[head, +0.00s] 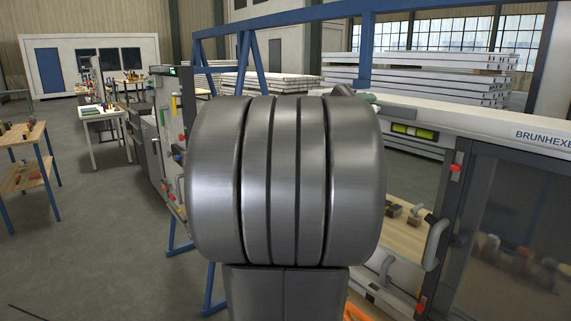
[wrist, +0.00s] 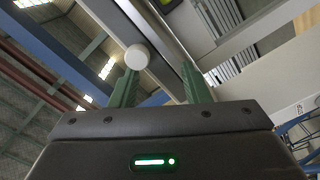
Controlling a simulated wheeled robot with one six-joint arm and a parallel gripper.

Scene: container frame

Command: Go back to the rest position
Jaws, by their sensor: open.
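My gripper (wrist: 162,82) shows in the wrist view, with its two green fingers apart and nothing held between them. Its dark body with a lit green bar fills the bottom of that view. The wrist camera looks steeply upward, past beams to the roof. A white round knob-like thing (wrist: 136,57) shows at the left fingertip; I cannot tell whether they touch. In the head view my own grey arm link fills the middle, and the gripper cannot be made out there.
A machine lettered "BRUNHEXE" (head: 540,135) stands close on the right, with a grey handle (head: 436,245). A blue frame (head: 290,18) crosses behind my arm. A wooden table (head: 22,134) is at the far left. Open floor (head: 95,235) lies at the left front.

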